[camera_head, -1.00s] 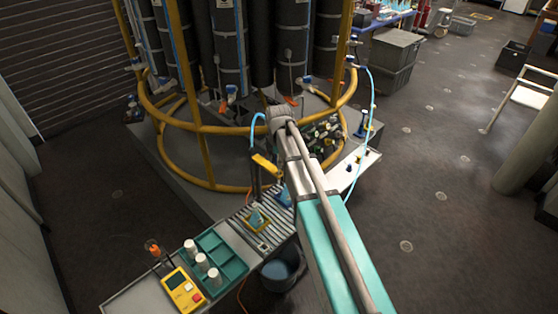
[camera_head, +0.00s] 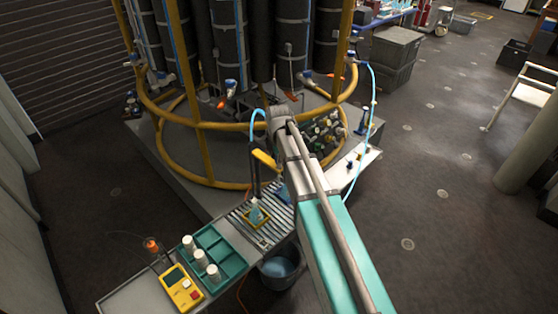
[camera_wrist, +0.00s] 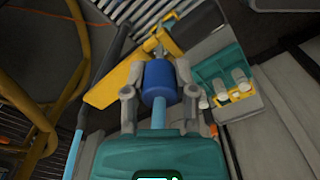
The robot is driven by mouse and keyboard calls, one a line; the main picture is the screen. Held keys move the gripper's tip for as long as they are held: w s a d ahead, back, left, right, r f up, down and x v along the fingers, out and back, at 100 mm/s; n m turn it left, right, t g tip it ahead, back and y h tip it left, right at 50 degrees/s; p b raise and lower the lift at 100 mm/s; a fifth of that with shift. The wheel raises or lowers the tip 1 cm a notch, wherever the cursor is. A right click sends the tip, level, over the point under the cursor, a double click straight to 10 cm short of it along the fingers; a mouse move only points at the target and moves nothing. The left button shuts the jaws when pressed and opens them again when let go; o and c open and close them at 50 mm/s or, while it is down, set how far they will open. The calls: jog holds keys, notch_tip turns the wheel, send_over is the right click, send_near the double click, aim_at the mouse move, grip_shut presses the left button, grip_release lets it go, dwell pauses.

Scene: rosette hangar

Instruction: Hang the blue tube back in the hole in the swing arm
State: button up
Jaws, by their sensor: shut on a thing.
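In the wrist view, my gripper (camera_wrist: 157,78) is shut on the blue sleeve of the blue tube (camera_wrist: 158,83). A light blue length runs from the sleeve toward my palm. The yellow swing arm (camera_wrist: 108,86) lies just beyond the sleeve, with a small metal tip between them. I cannot tell whether the tip is in the hole; the hole is hidden. In the head view, the swing arm (camera_head: 265,160) stands on a dark post left of my arm, and part of a light blue hose (camera_head: 257,118) arches above it.
A yellow-railed rosette of dark cylinders (camera_head: 240,50) stands behind. A slatted bench (camera_head: 240,232) carries a teal tray (camera_head: 240,268) with white cups and a yellow meter (camera_head: 182,289). A bucket (camera_head: 278,270) is below. The floor at right is mostly clear.

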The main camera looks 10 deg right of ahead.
jog(key=shift+f+b, duration=0.55)
jog(key=shift+f, duration=0.1)
jog(key=o, duration=1)
jog(key=shift+o, duration=0.2)
jog(key=o, duration=0.3)
jog(key=shift+o, duration=0.2)
jog(key=shift+r, duration=0.1)
jog(key=shift+r+p, duration=2.9)
jog(key=shift+p, duration=0.1)
jog(key=shift+s, duration=0.1)
